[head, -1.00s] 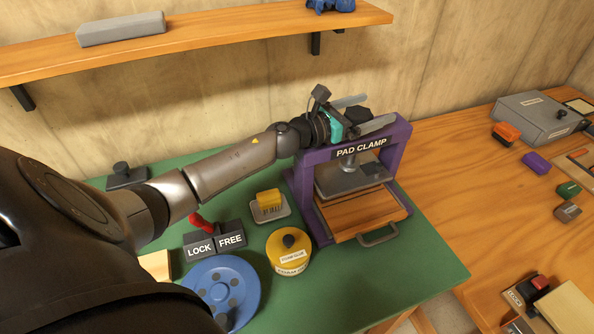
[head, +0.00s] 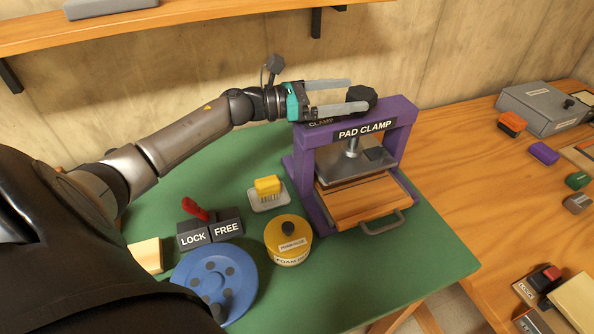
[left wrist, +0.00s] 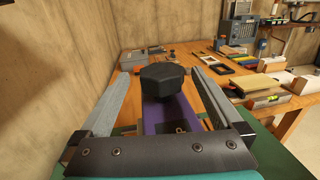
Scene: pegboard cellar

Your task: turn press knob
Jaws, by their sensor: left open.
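The press is a purple frame (head: 302,190) labelled PAD CLAMP, standing on a green table. Its black faceted knob (head: 361,96) sits on top of the frame. Below hang a screw and a grey plate (head: 347,165) over a wooden drawer-like board (head: 362,203) with a handle. My left gripper (head: 350,95) is open at the top of the press, its two grey fingers pointing right toward the knob. In the left wrist view the knob (left wrist: 166,78) shows between the fingers, near their tips, with no clear contact. My right gripper is not in view.
On the green table are a yellow tin (head: 288,243), a yellow brush (head: 267,186) on a tray, a LOCK/FREE block (head: 210,230) with a red lever, and a blue wheel (head: 214,280). A wooden shelf (head: 200,28) runs above. A grey box (head: 540,108) stands on the right bench.

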